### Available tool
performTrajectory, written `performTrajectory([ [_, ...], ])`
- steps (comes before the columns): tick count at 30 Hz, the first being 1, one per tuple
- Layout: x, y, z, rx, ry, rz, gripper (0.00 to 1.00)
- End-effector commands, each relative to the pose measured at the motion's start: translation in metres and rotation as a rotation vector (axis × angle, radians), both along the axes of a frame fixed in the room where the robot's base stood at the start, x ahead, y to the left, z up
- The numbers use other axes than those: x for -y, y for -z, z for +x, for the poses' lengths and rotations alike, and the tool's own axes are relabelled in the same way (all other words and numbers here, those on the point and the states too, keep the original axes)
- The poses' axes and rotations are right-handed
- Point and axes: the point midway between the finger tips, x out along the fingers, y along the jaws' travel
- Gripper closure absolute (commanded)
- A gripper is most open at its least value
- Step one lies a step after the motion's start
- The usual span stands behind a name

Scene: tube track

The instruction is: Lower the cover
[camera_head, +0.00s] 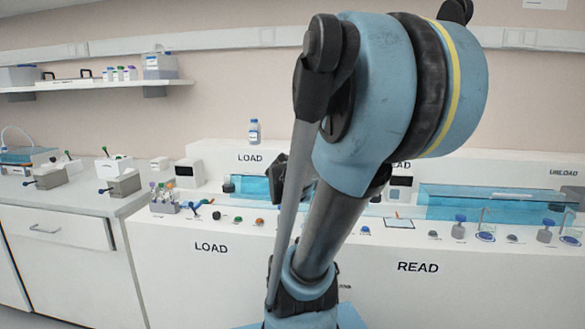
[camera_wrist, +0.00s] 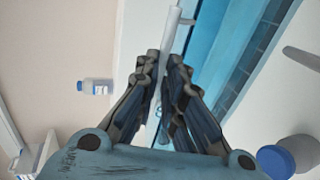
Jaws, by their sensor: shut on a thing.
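A translucent blue cover (camera_head: 255,187) lies along the LOAD section of the white machine. In the wrist view, the blue cover (camera_wrist: 207,42) runs just right of the fingers. A pale bar (camera_wrist: 170,30), which looks like the cover's handle, passes between the fingertips. My gripper (camera_wrist: 163,65) is shut on this bar. In the head view, my gripper (camera_head: 293,180) is a dark shape at the cover's right part, partly hidden by my arm. The cover's exact tilt cannot be told.
Another long blue cover (camera_head: 490,205) lies at the READ and UNLOAD side. A tube rack (camera_head: 163,201), buttons and knobs line the machine's front ledge. A side counter (camera_head: 75,195) with instruments is at left.

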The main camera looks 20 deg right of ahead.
Motion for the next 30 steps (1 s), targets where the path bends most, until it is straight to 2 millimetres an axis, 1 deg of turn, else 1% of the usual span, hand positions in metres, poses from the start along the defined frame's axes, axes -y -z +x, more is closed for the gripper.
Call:
performTrajectory([
  [1,0.002,0.007,-0.005,-0.006,0.011,0.002,1.0],
  [9,-0.001,0.033,-0.02,-0.012,0.022,0.001,1.0],
  [15,-0.005,0.05,-0.025,-0.016,0.023,0.001,1.0],
  [21,-0.007,0.06,-0.027,-0.02,0.023,0.004,1.0],
  [30,-0.008,0.063,-0.027,-0.022,0.023,0.006,1.0],
])
